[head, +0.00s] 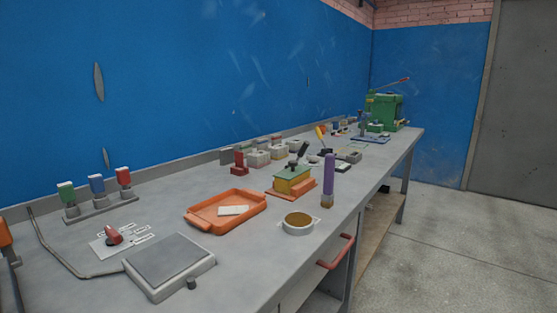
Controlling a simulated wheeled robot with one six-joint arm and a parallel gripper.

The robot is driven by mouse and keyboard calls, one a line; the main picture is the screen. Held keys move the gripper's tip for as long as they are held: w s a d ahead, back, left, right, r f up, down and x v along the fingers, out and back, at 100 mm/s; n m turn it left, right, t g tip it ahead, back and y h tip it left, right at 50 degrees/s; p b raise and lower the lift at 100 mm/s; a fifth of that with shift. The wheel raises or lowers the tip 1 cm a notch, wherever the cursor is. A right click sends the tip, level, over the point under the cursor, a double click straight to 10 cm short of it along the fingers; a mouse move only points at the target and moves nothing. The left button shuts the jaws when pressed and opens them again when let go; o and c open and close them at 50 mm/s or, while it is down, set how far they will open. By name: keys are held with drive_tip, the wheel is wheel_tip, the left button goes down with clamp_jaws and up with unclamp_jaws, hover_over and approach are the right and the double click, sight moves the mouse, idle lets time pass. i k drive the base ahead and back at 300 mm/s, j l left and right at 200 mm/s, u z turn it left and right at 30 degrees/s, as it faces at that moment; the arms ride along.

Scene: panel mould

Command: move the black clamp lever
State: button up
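A small black lever (303,149) stands tilted up to the right at the back of a yellow and green mould block (292,183) in the middle of the bench. The block sits on an orange base, and a dark knob (292,164) is on its top. The lever looks like the clamp lever, but it is small and I cannot tell how it joins the block. My gripper is not in this view, and nothing touches the lever.
A purple-handled tool (328,179) stands upright just right of the mould. A round brown-filled dish (298,223) is in front. An orange tray (196,222) lies to the left. A grey plate (183,280) is nearest. A green machine (384,109) stands at the far end.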

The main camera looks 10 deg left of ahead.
sight(305, 146)
drive_tip(key=k+j, duration=0.2)
drive_tip(key=i+l+u, duration=0.25)
drive_tip(key=i+l, duration=0.4)
drive_tip(key=i, duration=0.3)
drive_tip(key=i+l+u, duration=0.25)
drive_tip(key=i+l, duration=0.6)
drive_tip(key=i, duration=0.05)
